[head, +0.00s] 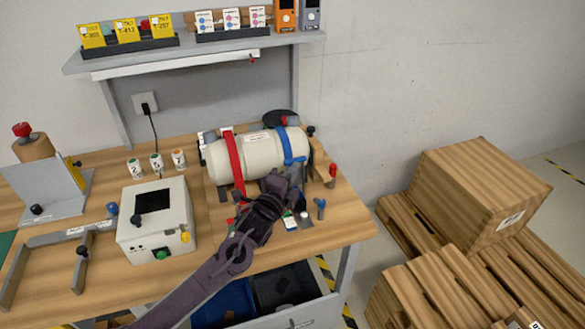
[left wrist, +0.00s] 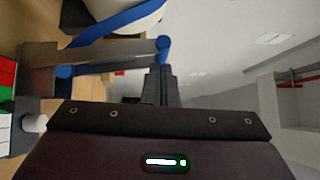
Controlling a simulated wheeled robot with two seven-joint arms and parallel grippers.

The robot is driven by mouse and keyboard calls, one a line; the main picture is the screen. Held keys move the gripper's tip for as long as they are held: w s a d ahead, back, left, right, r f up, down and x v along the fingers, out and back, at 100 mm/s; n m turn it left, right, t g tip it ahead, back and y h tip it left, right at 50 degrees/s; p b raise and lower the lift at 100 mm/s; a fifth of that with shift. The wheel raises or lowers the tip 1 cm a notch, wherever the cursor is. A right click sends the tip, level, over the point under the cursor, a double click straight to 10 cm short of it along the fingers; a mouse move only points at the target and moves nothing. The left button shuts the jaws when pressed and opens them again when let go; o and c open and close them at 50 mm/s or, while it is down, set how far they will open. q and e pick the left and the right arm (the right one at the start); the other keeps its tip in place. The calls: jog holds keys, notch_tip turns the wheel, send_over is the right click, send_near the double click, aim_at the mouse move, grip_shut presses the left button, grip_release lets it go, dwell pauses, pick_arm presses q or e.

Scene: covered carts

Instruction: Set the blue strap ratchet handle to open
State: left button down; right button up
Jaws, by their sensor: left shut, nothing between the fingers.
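A cream cylinder (head: 258,153) lies on the workbench, with a red strap (head: 234,160) on its left part and a blue strap (head: 285,143) on its right part. A blue ratchet handle (head: 294,161) shows on the front of the blue strap. In the left wrist view the blue strap (left wrist: 115,25) runs across the cylinder, and a blue bar with a round end (left wrist: 163,46) lies close to the fingertips. My left gripper (head: 293,174) is shut and empty, just below the ratchet handle; its fingers (left wrist: 161,84) show in the wrist view. Contact cannot be told. My right gripper is not in view.
A white box with a dark screen (head: 155,216) stands left of my arm. Small cans (head: 156,161) stand behind it. A red-topped post (head: 332,173) and a small blue-topped piece (head: 320,205) stand near the bench's right end. Wooden crates (head: 480,195) stand on pallets at right.

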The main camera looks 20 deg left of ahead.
pick_arm(q)
jog(key=shift+w, duration=0.1)
jog(key=shift+w+a+r+n+g+p, duration=0.35)
jog(key=shift+w+a+n+g+p, duration=0.25)
jog(key=shift+p, duration=0.55)
jog(key=shift+w+f, duration=0.2)
jog(key=shift+f, duration=0.05)
